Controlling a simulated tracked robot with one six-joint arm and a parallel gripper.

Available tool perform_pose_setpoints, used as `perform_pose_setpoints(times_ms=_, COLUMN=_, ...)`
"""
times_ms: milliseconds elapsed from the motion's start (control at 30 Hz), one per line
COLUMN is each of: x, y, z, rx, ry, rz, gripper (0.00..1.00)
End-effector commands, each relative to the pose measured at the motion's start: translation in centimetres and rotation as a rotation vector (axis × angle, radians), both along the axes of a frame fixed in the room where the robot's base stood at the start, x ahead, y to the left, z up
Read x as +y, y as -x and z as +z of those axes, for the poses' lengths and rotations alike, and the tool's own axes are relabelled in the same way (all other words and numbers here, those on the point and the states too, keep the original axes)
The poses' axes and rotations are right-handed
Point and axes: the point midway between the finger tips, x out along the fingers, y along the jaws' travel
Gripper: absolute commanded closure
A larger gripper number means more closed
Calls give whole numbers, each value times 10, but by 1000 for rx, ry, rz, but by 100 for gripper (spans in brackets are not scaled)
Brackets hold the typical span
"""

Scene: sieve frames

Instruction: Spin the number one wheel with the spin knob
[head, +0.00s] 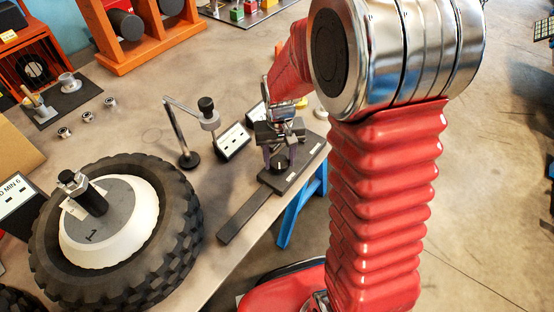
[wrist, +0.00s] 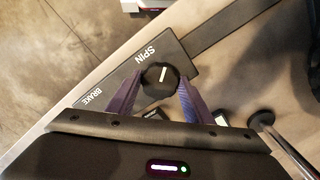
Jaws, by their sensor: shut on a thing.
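The number one wheel (head: 172,235) is a big black knobbly tyre at the lower left of the head view. Its pale hub (head: 128,240) is marked 1 and carries a dark post with a metal nut. The spin knob (wrist: 160,80) is a round black dial with a white pointer line, beside the word SPIN on a dark control plate (wrist: 188,60). The plate also shows in the head view (head: 300,175). My gripper (wrist: 161,82) is shut on the knob, one purple finger on each side. In the head view my gripper (head: 279,155) points down over the plate and largely hides the knob.
The plate also bears the word BRAKE. A dark bar (head: 247,216) runs from the plate toward the wheel. An orange rack (head: 150,45) is at the back. The table edge lies close right.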

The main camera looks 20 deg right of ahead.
Motion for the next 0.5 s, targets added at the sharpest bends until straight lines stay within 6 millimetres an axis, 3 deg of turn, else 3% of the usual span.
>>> perform_pose_setpoints(times_ms=500, x=-1, y=1, z=-1, rx=4, ry=1, rz=-27, gripper=76)
